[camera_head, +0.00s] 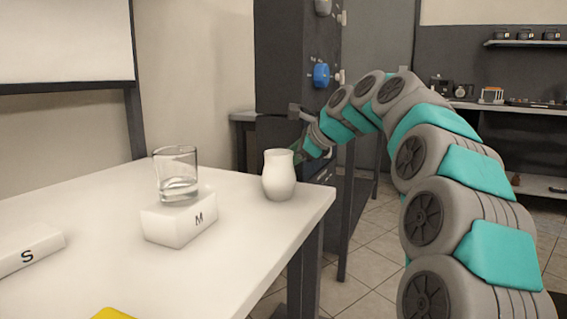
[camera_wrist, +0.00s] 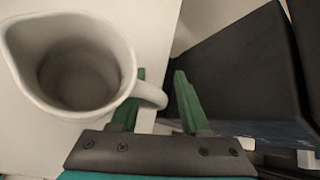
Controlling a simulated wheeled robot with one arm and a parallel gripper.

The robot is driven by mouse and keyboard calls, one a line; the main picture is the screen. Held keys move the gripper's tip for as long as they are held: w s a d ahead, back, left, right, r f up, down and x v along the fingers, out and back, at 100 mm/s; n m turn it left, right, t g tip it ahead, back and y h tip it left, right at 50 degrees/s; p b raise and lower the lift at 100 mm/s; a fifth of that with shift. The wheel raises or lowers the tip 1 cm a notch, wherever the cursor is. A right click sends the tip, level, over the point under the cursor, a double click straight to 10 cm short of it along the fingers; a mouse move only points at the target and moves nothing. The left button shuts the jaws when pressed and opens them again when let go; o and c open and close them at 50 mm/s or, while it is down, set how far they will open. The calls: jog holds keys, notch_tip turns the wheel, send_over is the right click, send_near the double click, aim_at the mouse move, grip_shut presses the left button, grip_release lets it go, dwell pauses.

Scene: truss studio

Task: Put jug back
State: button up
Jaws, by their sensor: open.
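The white jug (camera_head: 279,175) stands upright near the right edge of the white table, and its open top shows at the left of the wrist view (camera_wrist: 120,50). It looks empty. My gripper (camera_wrist: 160,85) is open, its green fingers either side of the end of the jug's handle (camera_wrist: 151,95). The handle overlaps the left finger in the picture; I cannot tell whether they touch. In the head view my gripper (camera_head: 298,143) is beside the jug, its fingers partly hidden.
A glass with clear liquid (camera_head: 177,178) stands on a white block marked M (camera_head: 182,222) left of the jug. A block marked S (camera_head: 28,250) lies further left, and a yellow thing (camera_head: 113,314) shows at the front. A dark cabinet (camera_head: 290,60) stands behind.

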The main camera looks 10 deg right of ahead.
jog(key=shift+r, duration=0.1)
jog(key=shift+s+d+r, duration=0.15)
jog(key=shift+r, duration=0.1)
jog(key=p+v, duration=0.1)
jog(key=v, duration=1)
jog(key=shift+p, duration=0.35)
jog(key=shift+s+d, duration=0.2)
